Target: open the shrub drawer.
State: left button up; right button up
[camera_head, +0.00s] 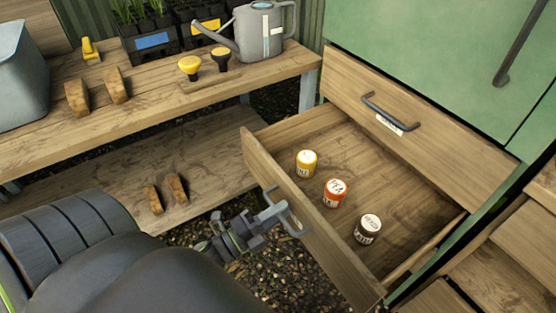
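A wooden drawer (400,204) in the green cabinet is pulled far out; any label on its front is hidden from this angle. The drawer above is closed, with a dark handle (391,114) and a white label (389,124) too small to read. My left gripper (275,210) is at the open drawer's grey handle (298,226), its fingers closed around the bar. My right gripper is out of view.
A wooden bench (140,107) at the left holds a grey watering can (262,32), plant trays (150,42), yellow and black knobbed tools (190,66) and wooden blocks (77,98). More blocks (177,188) lie on its lower shelf. Gravel floor (268,272) lies under the drawer.

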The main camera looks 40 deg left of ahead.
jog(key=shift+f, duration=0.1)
pick_arm(q)
jog(key=shift+s+a+f, duration=0.1)
jog(key=shift+s, duration=0.15)
jog(key=b+v, duration=0.1)
jog(key=v, duration=1.6)
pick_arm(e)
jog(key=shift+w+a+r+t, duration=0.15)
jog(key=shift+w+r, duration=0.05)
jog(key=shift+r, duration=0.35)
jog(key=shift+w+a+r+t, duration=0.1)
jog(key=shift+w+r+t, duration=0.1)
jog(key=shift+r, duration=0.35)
